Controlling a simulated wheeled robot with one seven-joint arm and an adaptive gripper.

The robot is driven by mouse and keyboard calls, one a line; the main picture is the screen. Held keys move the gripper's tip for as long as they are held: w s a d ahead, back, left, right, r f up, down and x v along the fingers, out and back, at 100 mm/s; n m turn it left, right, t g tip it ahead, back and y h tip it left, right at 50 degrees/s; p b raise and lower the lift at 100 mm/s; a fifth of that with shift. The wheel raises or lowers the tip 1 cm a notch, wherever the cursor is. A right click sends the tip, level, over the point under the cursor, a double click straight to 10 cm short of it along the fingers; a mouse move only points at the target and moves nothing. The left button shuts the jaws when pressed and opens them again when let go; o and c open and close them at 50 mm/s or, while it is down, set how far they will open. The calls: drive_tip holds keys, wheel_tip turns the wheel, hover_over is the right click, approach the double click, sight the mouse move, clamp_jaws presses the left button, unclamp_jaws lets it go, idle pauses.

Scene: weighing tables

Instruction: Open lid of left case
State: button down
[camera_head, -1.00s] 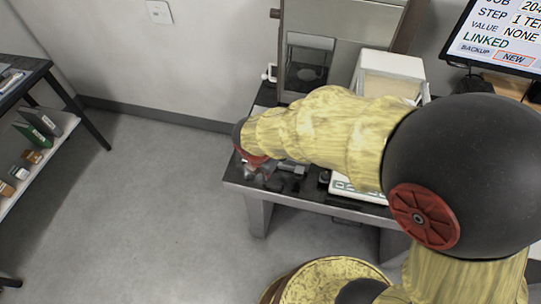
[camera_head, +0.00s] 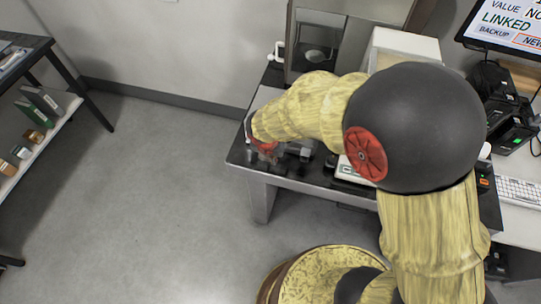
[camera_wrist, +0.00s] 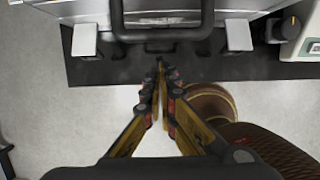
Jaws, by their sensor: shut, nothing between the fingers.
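A silver-grey case (camera_wrist: 190,4) shows at the top of the wrist view, cut off by the frame edge. It has a black handle (camera_wrist: 162,34) at its front and a pale latch tab (camera_wrist: 85,40) on the left, with another on the right (camera_wrist: 239,36). In the head view my arm hides most of the case. My gripper (camera_wrist: 160,64) is shut and empty. Its fingertips appear just below the handle in the wrist view, over the dark table's front edge; I cannot tell whether they touch it. Whether the lid is raised is not clear.
The dark table (camera_head: 285,182) carries a white-framed instrument (camera_head: 405,42) behind my arm. Part of an instrument with a dark knob (camera_wrist: 291,25) is right of the case. A monitor (camera_head: 510,25) stands at the right. A shelf (camera_head: 50,140) is at the left, with open floor between.

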drive_tip(key=r, duration=0.1)
drive_tip(key=w+r, duration=0.2)
drive_tip(key=shift+d+r, duration=0.25)
drive_tip(key=shift+r, duration=0.15)
